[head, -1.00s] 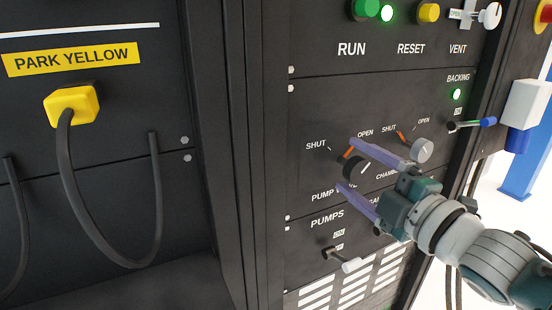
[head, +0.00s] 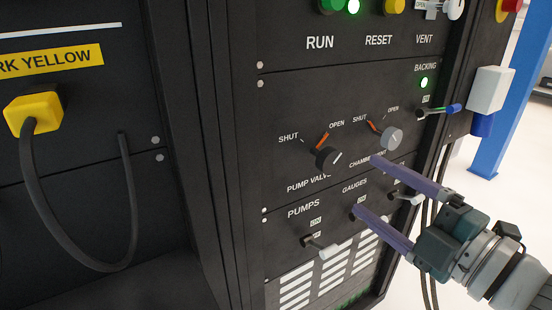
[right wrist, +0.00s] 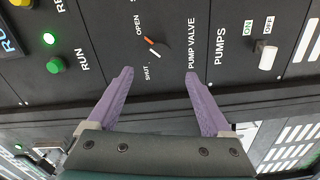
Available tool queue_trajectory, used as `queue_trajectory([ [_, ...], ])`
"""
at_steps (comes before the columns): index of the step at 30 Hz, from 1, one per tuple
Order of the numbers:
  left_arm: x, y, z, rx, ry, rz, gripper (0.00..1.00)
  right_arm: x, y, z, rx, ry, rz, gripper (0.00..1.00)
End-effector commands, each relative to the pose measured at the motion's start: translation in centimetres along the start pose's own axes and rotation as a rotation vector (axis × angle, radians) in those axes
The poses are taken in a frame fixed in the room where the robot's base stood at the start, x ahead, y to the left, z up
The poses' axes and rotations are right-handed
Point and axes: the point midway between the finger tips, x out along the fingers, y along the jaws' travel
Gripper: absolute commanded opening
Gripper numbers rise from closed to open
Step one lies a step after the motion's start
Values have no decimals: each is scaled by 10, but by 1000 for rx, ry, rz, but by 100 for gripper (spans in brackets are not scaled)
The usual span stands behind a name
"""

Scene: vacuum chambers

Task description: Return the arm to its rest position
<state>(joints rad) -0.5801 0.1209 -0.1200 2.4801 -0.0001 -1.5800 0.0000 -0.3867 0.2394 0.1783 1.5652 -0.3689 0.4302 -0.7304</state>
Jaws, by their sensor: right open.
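My right gripper (head: 366,186) is open and empty, its two purple fingers in front of the black panel, below and right of the pump valve knob (head: 327,158). That knob is dark, with an orange mark towards OPEN. The fingers look apart from it. The right wrist view shows my open gripper (right wrist: 159,74) with nothing between the fingers and the pump valve (right wrist: 156,48) beyond them. The grey chamber valve knob (head: 392,138) is at upper right; its label is partly hidden by a finger. My left gripper is not in view.
The pumps switch (head: 322,249) and gauges switch (head: 408,197) stick out near my right gripper. The backing switch (head: 440,109) and a white box (head: 491,90) are at right. A yellow plug (head: 33,114) with a hanging cable is at left. Open floor shows at lower right.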

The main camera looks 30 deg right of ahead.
Motion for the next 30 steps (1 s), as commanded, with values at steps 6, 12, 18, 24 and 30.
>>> queue_trajectory([
  [6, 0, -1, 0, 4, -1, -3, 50, 0, 0, 0, 0, 0, 0, 84],
  [12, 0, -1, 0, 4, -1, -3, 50, 0, 0, 0, 1, -1, 0, 84],
  [18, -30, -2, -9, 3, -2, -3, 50, 3, 24, -5, 128, -102, -73, 84],
  [24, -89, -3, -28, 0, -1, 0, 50, -14, 57, -28, 495, -379, -291, 84],
  [30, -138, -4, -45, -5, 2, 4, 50, -68, 78, -76, 834, -666, -552, 84],
])
